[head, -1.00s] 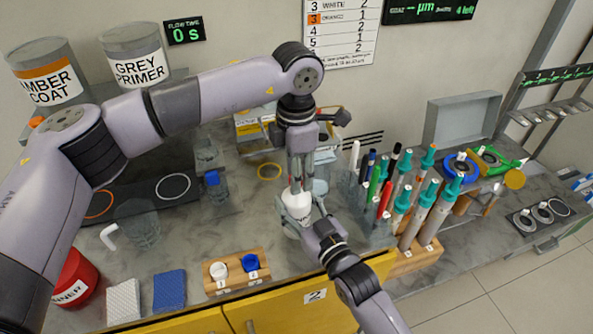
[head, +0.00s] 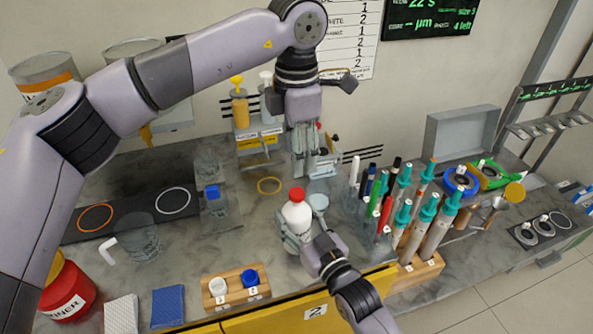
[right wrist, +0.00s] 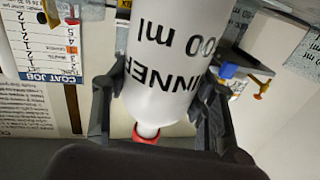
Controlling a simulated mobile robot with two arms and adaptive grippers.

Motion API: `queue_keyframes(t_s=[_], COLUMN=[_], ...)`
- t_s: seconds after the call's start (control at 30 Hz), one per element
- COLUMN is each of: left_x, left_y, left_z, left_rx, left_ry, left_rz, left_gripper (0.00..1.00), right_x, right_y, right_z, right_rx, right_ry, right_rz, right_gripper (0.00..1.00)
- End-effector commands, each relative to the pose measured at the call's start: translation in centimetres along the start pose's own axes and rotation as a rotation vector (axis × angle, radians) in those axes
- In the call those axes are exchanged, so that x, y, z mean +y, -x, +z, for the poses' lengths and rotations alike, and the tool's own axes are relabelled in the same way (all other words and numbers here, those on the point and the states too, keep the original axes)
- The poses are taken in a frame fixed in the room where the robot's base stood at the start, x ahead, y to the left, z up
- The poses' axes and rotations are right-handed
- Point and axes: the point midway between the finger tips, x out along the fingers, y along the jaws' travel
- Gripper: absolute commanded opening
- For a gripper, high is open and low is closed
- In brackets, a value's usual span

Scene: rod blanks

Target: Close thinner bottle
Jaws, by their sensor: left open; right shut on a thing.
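The thinner bottle (head: 297,215) is white with dark lettering and looks upright near the counter's middle. A red cap (head: 296,194) sits on its neck; whether it is fully tight I cannot tell. My right gripper (head: 300,236) is shut around the bottle's body. The right wrist view shows the bottle (right wrist: 165,75) between both fingers, with the red cap (right wrist: 145,138) at its neck. My left gripper (head: 312,172) is open and empty, above and slightly behind the cap, apart from it.
A small clear dish (head: 318,201) is right of the bottle. A rack (head: 420,270) with several teal-topped rods and a cup of pens (head: 375,190) stand further right. A wooden cap holder (head: 237,292) is front left. A red thinner can (head: 68,290) is far left.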

Motion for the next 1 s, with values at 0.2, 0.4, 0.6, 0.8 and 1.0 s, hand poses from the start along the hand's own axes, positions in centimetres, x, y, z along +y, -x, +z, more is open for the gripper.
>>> queue_keyframes(t_s=[0.2,0.4,0.6,0.8,1.0], left_x=[0.0,0.0,0.0,0.0,0.0], left_y=[2.3,2.6,2.5,2.5,2.5], left_z=[0.0,0.0,0.0,0.0,0.0], left_rx=[0.000,0.000,0.000,0.000,0.000], left_ry=[-0.001,-0.001,-0.001,-0.001,0.000], left_rz=[0.000,-0.001,-0.001,-0.001,-0.001], left_gripper=[0.48,0.48,0.48,0.48,0.48], right_x=[0.0,0.0,0.0,0.0,0.0], right_y=[0.0,0.0,0.0,0.0,0.0], right_z=[0.0,0.0,0.0,0.0,0.0], right_rx=[-0.001,-0.001,-0.001,0.000,0.000], right_ry=[0.000,0.000,0.000,0.000,0.000], right_rz=[0.000,0.000,0.000,0.000,0.000], right_gripper=[0.00,0.00,0.57,0.71,0.76])
